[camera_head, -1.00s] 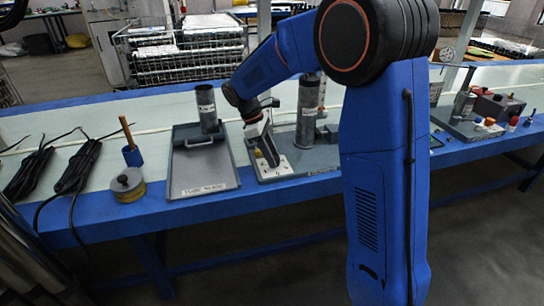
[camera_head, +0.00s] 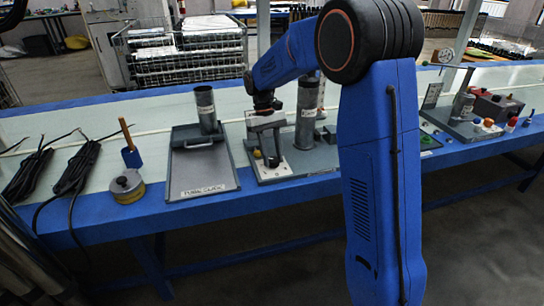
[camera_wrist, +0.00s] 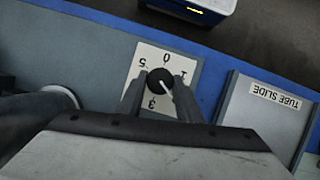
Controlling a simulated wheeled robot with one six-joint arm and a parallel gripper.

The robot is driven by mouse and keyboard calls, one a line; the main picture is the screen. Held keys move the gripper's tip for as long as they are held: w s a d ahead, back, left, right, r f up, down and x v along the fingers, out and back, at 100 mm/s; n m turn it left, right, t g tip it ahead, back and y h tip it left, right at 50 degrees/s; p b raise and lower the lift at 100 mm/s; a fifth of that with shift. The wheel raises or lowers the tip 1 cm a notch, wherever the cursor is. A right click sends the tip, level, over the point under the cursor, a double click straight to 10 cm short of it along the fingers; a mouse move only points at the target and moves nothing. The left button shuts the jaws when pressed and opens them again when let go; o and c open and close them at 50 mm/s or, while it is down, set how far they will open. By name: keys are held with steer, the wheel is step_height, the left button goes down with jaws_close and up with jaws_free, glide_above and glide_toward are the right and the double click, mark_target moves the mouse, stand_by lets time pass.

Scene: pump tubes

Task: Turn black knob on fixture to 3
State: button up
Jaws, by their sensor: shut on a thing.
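The black knob (camera_wrist: 160,79) sits on a white dial plate (camera_wrist: 149,58) in the wrist view. The plate's labels 0, 1, 3 and 5 show upside down; other labels are hidden by my fingers. The knob's white pointer runs toward the lower right, between the visible 1 and 3, toward my right-hand finger. My gripper (camera_wrist: 160,82) is shut on the knob, one finger on each side. In the head view my gripper (camera_head: 269,152) points down over the dial plate (camera_head: 276,172) on the grey fixture (camera_head: 318,161); the knob is not clear there.
A grey tube (camera_head: 307,118) stands on the fixture, just right of my gripper. The tube slide tray (camera_head: 202,181) with another tube (camera_head: 206,110) lies to the left. A yellow-banded round part (camera_head: 128,187) and black cables (camera_head: 78,170) lie farther left on the blue-edged bench.

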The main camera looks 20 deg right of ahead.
steer(key=m+y, duration=0.1)
steer(key=m, duration=0.1)
steer(key=m+y, duration=0.1)
steer(key=m, duration=0.2)
steer(key=shift+d+m, duration=0.2)
steer(key=shift+m, duration=0.1)
steer(key=m+y, duration=0.1)
steer(key=m, duration=0.1)
steer(key=m+t, duration=0.1)
steer(key=m, duration=0.2)
steer(key=shift+d+y, duration=0.15)
steer(key=shift+y, duration=0.25)
steer(key=o, duration=1)
steer(key=shift+o, duration=0.2)
steer(key=v, duration=1.7)
steer(key=shift+s+d+r, duration=0.2)
steer(key=shift+s+r, duration=0.05)
steer(key=shift+s, duration=0.05)
